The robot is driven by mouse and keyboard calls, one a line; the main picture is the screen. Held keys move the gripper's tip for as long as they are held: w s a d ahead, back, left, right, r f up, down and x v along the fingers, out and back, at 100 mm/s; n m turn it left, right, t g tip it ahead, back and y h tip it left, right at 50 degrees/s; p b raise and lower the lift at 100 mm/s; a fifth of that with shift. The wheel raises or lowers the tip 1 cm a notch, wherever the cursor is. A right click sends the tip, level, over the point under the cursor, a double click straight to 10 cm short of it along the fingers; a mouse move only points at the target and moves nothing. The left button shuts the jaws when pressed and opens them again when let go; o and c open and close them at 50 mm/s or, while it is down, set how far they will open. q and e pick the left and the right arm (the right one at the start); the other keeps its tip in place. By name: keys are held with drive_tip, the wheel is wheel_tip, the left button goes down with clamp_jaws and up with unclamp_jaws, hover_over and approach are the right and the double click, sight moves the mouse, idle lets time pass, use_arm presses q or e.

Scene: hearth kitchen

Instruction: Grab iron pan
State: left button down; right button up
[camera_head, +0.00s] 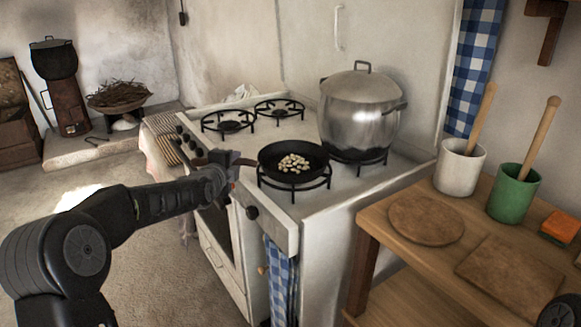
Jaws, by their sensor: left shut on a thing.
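The black iron pan (268,157) sits on the front burner of the white stove, holding several pale pieces of food. Its handle points left, towards the front of the stove. My left gripper (226,165) comes in from the left and is shut on the pan's handle, past the stove's front edge. The gripper hides part of the handle. The pan looks level and appears to rest on the burner grate. My right gripper is not in view.
A large lidded metal pot (360,112) stands on the burner right behind the pan. Two rear-left burners (229,122) are empty. A wooden table (395,262) at right holds round and square boards, a white crock (458,168) and a green crock (512,195). Towels hang on the stove front.

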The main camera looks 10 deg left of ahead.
use_arm(q)
drive_tip(key=shift+r, duration=0.15)
idle(0.3)
drive_tip(key=shift+r, duration=0.15)
wheel_tip(320, 180, up, 18)
drive_tip(key=p, duration=0.2)
idle(0.3)
idle(0.6)
